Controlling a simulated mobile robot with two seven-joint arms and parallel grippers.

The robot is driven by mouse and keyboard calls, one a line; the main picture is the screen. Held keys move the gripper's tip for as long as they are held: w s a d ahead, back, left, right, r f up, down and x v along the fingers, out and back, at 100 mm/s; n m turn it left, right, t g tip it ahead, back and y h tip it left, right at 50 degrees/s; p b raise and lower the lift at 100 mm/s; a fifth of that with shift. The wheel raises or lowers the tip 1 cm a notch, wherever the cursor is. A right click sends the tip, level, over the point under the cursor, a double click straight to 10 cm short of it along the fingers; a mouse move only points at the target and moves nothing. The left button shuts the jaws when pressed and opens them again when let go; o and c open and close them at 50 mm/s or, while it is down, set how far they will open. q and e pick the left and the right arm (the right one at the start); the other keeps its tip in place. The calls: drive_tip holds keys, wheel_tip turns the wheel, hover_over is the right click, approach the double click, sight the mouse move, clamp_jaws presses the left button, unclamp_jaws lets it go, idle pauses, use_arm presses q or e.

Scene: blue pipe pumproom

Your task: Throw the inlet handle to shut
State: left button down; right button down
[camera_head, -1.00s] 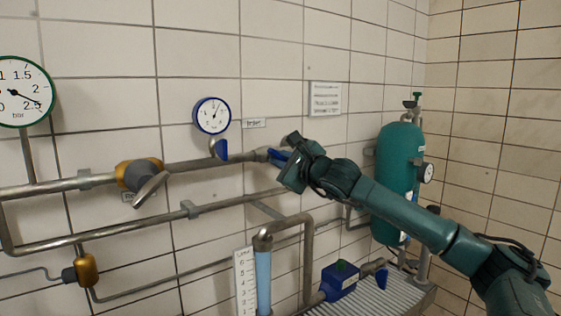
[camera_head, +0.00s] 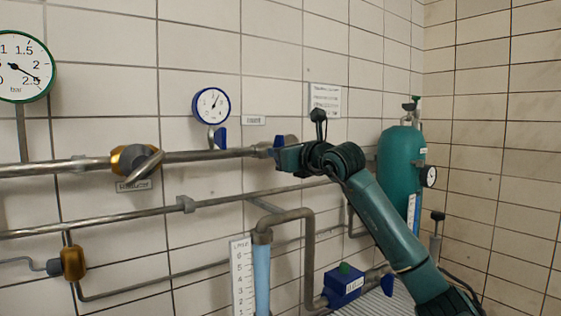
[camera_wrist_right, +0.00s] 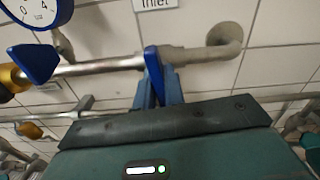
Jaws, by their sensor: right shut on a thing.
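The inlet handle (camera_head: 279,141) is a small blue lever on the grey wall pipe, right of and below the Inlet label (camera_head: 254,120). In the right wrist view the handle (camera_wrist_right: 152,62) stands crosswise to the pipe, its tip showing above the fingers. My right gripper (camera_head: 280,154) is at the handle, its arm coming from the lower right. In the right wrist view my right gripper (camera_wrist_right: 158,92) has its two blue-grey fingers closed around the handle's lower part. The valve body is mostly hidden behind the gripper. My left gripper is not in view.
A blue-rimmed gauge (camera_head: 211,105) with a small blue lever (camera_head: 220,138) below it is left of the handle. A brass valve (camera_head: 133,160) sits farther left. A green tank (camera_head: 402,165) stands at the right. A blue pump (camera_head: 343,286) and a level tube (camera_head: 262,275) are below.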

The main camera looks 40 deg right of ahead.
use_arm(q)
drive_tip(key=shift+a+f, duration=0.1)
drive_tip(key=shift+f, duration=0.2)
use_arm(e)
drive_tip(key=shift+m, duration=0.6)
use_arm(q)
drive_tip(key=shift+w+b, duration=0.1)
drive_tip(key=shift+b, duration=0.2)
use_arm(e)
drive_tip(key=c, duration=1.5)
unclamp_jaws()
